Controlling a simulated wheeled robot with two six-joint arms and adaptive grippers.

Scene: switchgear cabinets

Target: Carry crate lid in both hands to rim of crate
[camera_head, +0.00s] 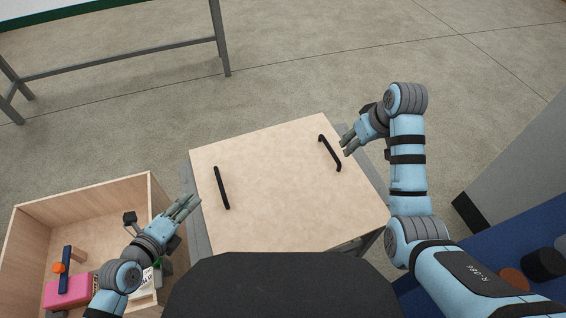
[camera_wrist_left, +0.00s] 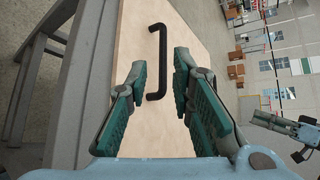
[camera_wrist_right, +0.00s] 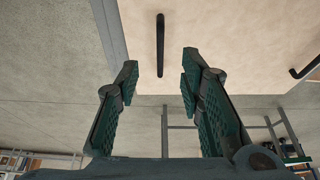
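The crate lid (camera_head: 280,195) is a pale wooden board with two black bar handles, lying flat on a grey stand in the middle of the head view. Its left handle (camera_head: 222,188) also shows in the left wrist view (camera_wrist_left: 158,62). Its right handle (camera_head: 330,153) also shows in the right wrist view (camera_wrist_right: 160,45). My left gripper (camera_head: 190,203) is open and empty, left of the left handle and apart from it. My right gripper (camera_head: 346,145) is open and empty, just right of the right handle. The open wooden crate (camera_head: 85,196) stands at lower left, its near part hidden by my left arm.
The crate holds a pink box (camera_head: 68,290), a blue bar with an orange piece, and other small items. A grey table frame (camera_head: 130,62) stands at the back left. A grey cabinet (camera_head: 520,165) and a blue surface (camera_head: 450,262) lie at right. Floor behind the lid is clear.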

